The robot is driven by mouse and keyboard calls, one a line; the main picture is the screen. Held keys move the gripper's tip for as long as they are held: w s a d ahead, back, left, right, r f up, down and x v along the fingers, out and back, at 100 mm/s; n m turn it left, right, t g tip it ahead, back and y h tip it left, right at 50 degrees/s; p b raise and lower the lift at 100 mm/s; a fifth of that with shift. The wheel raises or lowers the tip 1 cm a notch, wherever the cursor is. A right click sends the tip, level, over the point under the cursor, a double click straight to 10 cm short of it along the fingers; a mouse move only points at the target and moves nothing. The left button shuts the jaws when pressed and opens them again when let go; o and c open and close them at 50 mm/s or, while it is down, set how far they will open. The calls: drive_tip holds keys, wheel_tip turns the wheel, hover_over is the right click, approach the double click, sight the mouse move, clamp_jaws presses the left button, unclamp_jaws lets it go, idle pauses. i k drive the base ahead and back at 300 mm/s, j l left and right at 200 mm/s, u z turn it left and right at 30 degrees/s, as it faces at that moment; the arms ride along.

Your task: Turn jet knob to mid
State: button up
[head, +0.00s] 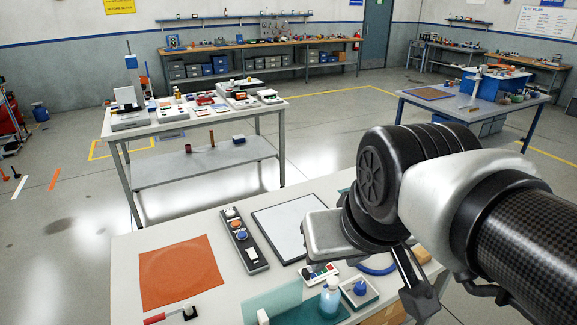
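A long dark control panel (242,242) lies on the near white table, left of a pale board. It carries a white knob (231,213) at its far end, an orange part, a blue part (241,236) and a white part (252,254) near its front end. No readable label shows which one is the jet knob, and I cannot tell any knob's setting. My gripper (415,296) hangs at the right over the near table, well apart from the panel. A dark finger shows, pointing down. Whether it is open or shut is not clear.
On the near table (128,262) are an orange mat (180,272), a pale framed board (290,226), a small button box (319,274), a bottle (330,297), a blue knob on a white base (360,290) and a red-handled tool (168,316). A cluttered table (160,126) stands behind.

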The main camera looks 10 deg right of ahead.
sight(359, 288)
drive_tip(key=z, duration=0.65)
drive_tip(key=l+u, duration=0.2)
drive_tip(key=k+l, duration=0.1)
drive_tip(key=k, duration=0.35)
drive_tip(key=i+l, duration=0.95)
